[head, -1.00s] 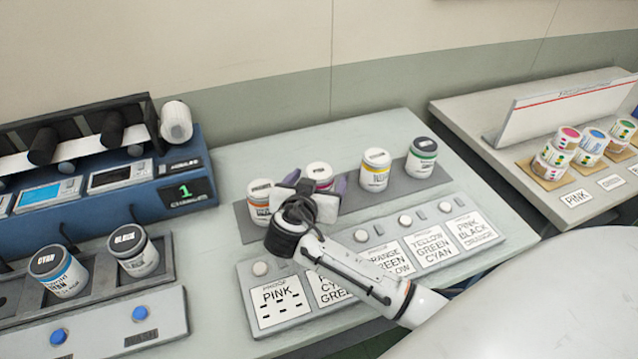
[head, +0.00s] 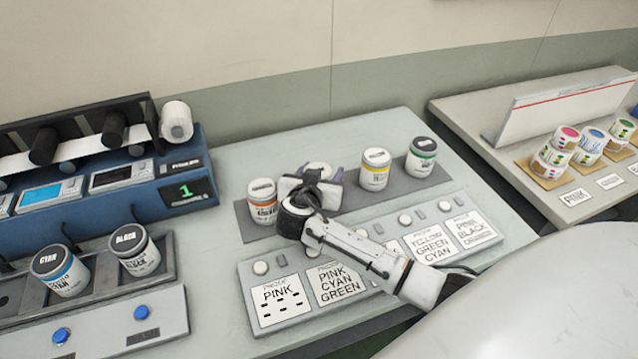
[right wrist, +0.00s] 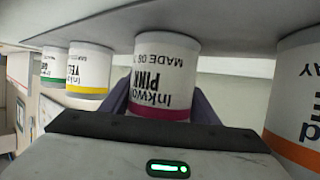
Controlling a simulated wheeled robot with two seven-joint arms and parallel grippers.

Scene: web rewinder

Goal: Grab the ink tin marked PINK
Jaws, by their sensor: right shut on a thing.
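The PINK ink tin (right wrist: 166,65) has a white label with a pink band and shows upside down in the right wrist view. In the head view only its lid (head: 318,169) shows; my gripper hides the rest. My right gripper (head: 317,178) is shut around this tin, with a purple finger on each side. The tin appears to stand on the grey mat (head: 345,202), in the row with the others. My left gripper is not in view.
An orange-banded tin (head: 262,201) stands close left of my gripper. A yellow tin (head: 374,170) and a green tin (head: 421,157) stand to the right. A proof button panel (head: 283,300) lies in front, and CYAN (head: 60,271) and BLACK (head: 135,250) tins sit in a rack at left.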

